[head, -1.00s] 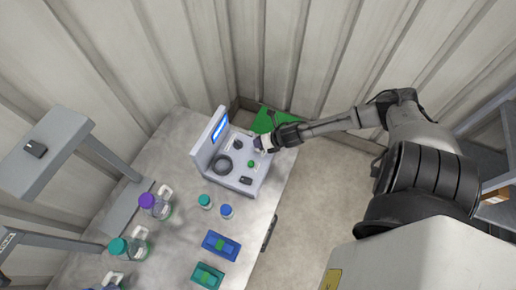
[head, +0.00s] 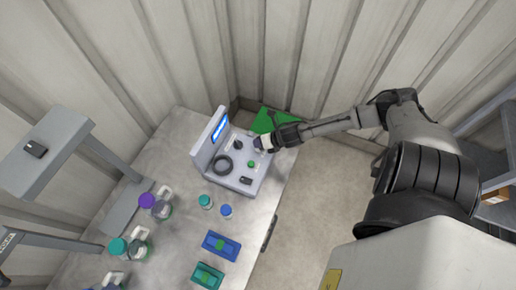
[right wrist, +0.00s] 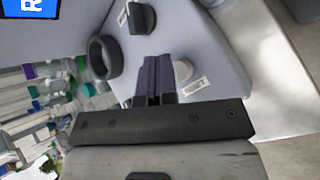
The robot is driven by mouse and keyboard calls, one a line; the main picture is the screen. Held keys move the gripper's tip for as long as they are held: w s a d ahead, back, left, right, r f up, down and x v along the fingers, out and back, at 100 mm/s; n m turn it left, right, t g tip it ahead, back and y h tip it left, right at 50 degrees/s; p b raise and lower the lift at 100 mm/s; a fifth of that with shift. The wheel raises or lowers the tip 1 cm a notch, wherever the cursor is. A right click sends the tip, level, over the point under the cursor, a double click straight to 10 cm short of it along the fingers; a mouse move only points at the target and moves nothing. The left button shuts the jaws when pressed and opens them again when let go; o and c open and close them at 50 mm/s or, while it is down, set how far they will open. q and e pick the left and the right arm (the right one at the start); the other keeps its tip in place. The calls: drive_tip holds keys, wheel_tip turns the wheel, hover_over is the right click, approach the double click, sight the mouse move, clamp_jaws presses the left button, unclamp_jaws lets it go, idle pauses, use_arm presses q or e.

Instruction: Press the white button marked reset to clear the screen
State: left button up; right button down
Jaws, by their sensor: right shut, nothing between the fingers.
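The grey device (head: 242,187) stands on the table with an upright panel bearing a lit blue screen (head: 219,128). Part of the screen, with a white letter, shows in the right wrist view (right wrist: 30,8). A round white button (right wrist: 183,70) with a small white label (right wrist: 194,85) sits on the device's sloping top; the label is too small to read. My right gripper (head: 259,143) is over the far right part of the device. Its purple fingers (right wrist: 153,75) are shut and empty, right beside the white button; contact cannot be told. My left gripper is out of view.
A black knob (right wrist: 141,18), a dark ring (head: 223,165) and a green button (head: 251,163) are on the device near my fingers. Bottles (head: 161,209), small capped jars (head: 206,201) and a blue box (head: 221,245) stand on the table (head: 185,235). Corrugated walls close in behind.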

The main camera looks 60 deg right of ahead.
drive_tip(key=shift+f, duration=0.15)
idle(0.4)
drive_tip(key=shift+f, duration=0.25)
drive_tip(key=shift+f+b, duration=0.2)
drive_tip(key=shift+b, duration=0.1)
idle(0.4)
drive_tip(key=shift+f, duration=0.25)
drive_tip(key=shift+r, duration=0.1)
idle(0.6)
drive_tip(key=shift+r, duration=0.2)
drive_tip(key=shift+r+p, duration=0.6)
drive_tip(key=shift+p, duration=0.2)
